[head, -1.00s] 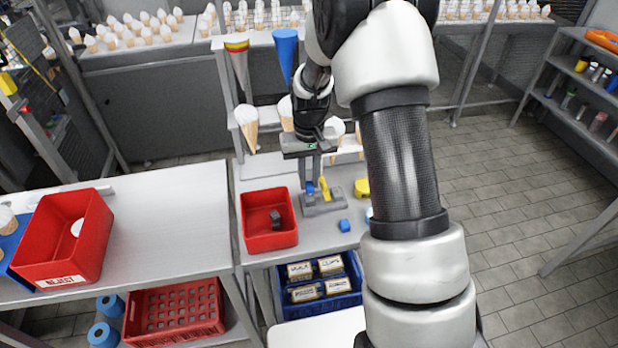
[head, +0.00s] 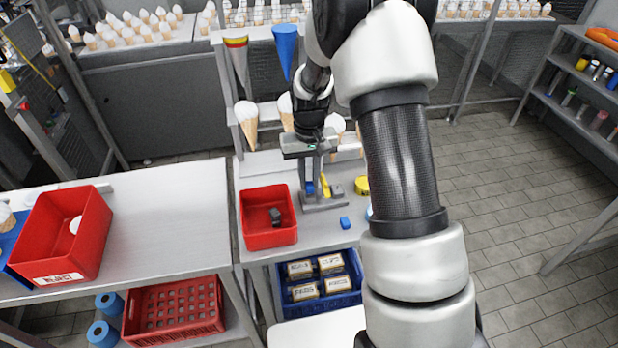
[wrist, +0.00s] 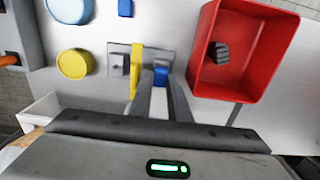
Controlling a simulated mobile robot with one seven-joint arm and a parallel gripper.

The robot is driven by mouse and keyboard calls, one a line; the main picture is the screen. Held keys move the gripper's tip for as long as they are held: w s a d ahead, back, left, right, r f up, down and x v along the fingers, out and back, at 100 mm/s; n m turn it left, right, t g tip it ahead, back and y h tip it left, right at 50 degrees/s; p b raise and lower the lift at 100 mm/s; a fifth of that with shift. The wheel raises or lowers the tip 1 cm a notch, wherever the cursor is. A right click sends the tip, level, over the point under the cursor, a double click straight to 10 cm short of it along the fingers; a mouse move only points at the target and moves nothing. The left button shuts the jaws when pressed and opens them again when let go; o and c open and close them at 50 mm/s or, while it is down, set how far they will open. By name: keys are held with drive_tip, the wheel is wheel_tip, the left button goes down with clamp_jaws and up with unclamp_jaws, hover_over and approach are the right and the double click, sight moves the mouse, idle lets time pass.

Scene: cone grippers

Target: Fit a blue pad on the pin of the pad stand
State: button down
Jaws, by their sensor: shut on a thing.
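My gripper (wrist: 159,88) is shut on a small blue pad (wrist: 161,75), which shows between the fingertips in the wrist view. In the head view my gripper (head: 313,186) points down beside the grey pad stand (head: 325,203). The stand also shows in the wrist view (wrist: 117,66), with a square grey block and a yellow upright piece (wrist: 135,67) just left of the fingers. The held pad is at the stand's right part in the wrist view. I cannot tell whether it is on a pin. Another blue pad (head: 345,223) lies loose on the table.
A red bin (head: 270,236) with a dark grey part inside stands close to the gripper. A yellow round container (wrist: 75,64) and a pale blue one (wrist: 69,8) stand on the stand's other side. Cones (head: 247,120) hang in a rack behind.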

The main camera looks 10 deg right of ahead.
drive_tip(key=shift+f+b, duration=0.5)
drive_tip(key=shift+f, duration=0.25)
idle(0.5)
drive_tip(key=c, duration=1.6)
unclamp_jaws()
drive_tip(key=shift+o, duration=1.3)
drive_tip(key=shift+d, duration=0.15)
drive_tip(key=shift+r, duration=0.1)
drive_tip(key=shift+c, duration=0.2)
